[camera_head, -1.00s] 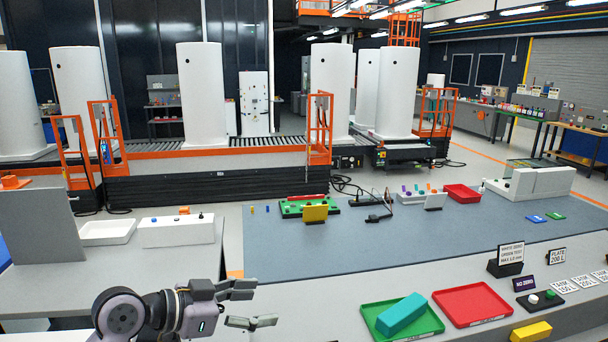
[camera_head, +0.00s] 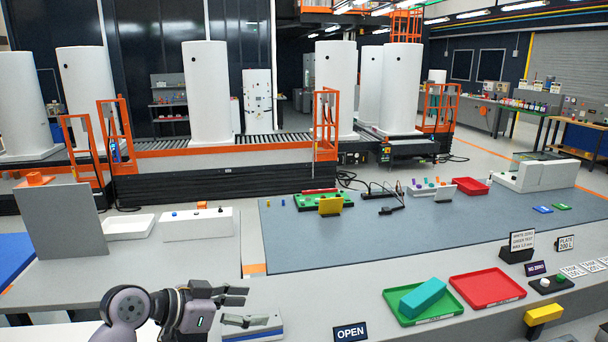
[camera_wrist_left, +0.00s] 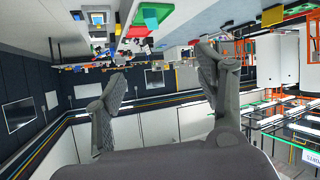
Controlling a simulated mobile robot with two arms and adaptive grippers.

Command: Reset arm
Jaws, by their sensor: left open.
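My left gripper (camera_head: 248,306) is at the lower left in the head view, above the front of the grey bench. Its two fingers are spread apart and nothing is between them. In the left wrist view the open fingers (camera_wrist_left: 165,100) show with the room beyond them, and that picture appears upside down. My right gripper is not in view.
A teal block (camera_head: 422,298) lies in a green tray (camera_head: 448,312) beside a red tray (camera_head: 505,290). An OPEN sign (camera_head: 350,332) stands at the front edge. The blue-grey mat (camera_head: 370,238) has free room.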

